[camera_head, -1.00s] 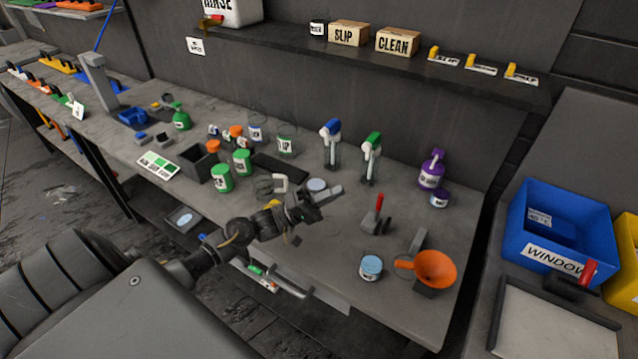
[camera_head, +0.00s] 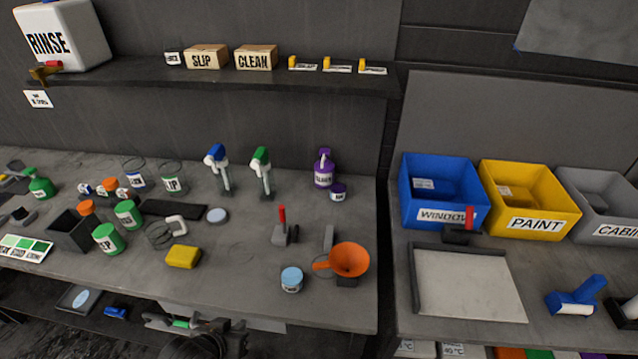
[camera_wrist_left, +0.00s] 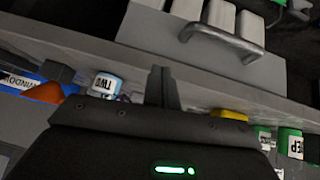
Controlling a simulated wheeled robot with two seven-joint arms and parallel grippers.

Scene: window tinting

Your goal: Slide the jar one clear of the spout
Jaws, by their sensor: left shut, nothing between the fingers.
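The likely jar one is a small white jar with a light blue lid (camera_head: 291,280), upright near the bench's front edge. It also shows in the left wrist view (camera_wrist_left: 106,85), upside down, its label hard to read. An orange funnel (camera_head: 350,259) stands just right of it, its narrow spout (camera_head: 321,266) pointing at the jar. I cannot tell whether the spout overhangs the lid. My left gripper (camera_head: 200,338) is low, at the bench's front edge, left of the jar and apart from it. In the wrist view its fingers (camera_wrist_left: 163,78) are shut and empty.
A yellow sponge (camera_head: 183,256) lies left of the jar. A red-handled tool (camera_head: 284,232) stands behind it. The bench between sponge and jar is clear. A drawer handle (camera_wrist_left: 222,40) shows in the wrist view. Blue (camera_head: 440,200) and yellow bins (camera_head: 530,205) stand at right.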

